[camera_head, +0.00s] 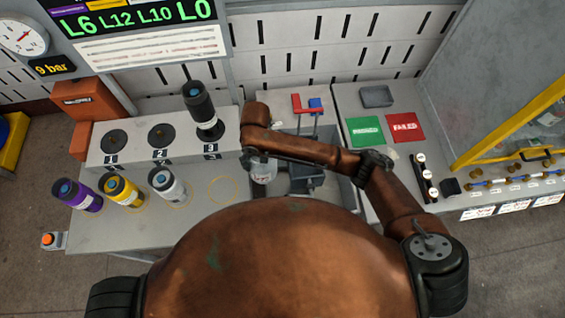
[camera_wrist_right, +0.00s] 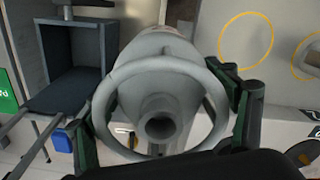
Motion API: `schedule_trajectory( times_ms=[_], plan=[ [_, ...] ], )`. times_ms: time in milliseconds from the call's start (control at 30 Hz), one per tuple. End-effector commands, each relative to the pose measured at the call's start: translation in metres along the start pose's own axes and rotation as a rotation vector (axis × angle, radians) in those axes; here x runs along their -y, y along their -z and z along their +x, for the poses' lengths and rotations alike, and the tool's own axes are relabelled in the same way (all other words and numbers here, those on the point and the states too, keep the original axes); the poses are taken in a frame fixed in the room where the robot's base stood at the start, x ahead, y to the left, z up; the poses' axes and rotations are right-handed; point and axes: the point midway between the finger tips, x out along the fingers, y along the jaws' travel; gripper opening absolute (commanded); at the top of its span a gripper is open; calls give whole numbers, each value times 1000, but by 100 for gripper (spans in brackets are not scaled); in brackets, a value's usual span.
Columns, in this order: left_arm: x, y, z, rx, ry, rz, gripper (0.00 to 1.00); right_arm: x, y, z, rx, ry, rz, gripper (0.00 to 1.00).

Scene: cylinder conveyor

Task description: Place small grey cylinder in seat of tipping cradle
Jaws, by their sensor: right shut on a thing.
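The small grey cylinder (camera_wrist_right: 165,70) is between the fingers of my right gripper (camera_wrist_right: 165,115) in the right wrist view. Its ring-shaped collar and hollow end face the camera. In the head view the cylinder (camera_head: 263,172) shows partly below my right wrist, over the table. The tipping cradle appears to be the dark blue-grey open box (camera_head: 306,180), just right of the cylinder and partly hidden by my arm. In the wrist view the cradle (camera_wrist_right: 75,75) is left of the cylinder, apart from it, and its visible interior looks empty. My left gripper is not in view.
Purple (camera_head: 79,195), yellow (camera_head: 121,191) and silver (camera_head: 167,186) cylinders stand at the left front. A black cylinder (camera_head: 200,106) stands on position 3 of the raised block. An empty yellow ring (camera_head: 223,190) marks the table. Green (camera_head: 365,131) and red (camera_head: 404,127) pads lie right.

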Motion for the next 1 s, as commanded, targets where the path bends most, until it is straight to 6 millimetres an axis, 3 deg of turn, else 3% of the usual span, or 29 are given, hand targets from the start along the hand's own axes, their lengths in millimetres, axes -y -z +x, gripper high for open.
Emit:
schedule_trajectory(
  times_ms=[167, 700, 1000],
  plan=[
    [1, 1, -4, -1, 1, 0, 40, -26, -4, -2, -4, -2, 6, 21],
    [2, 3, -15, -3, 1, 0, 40, -134, -31, -3, -4, -2, 6, 21],
    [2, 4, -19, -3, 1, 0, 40, -171, -40, -3, -4, -2, 4, 21]
  ],
)
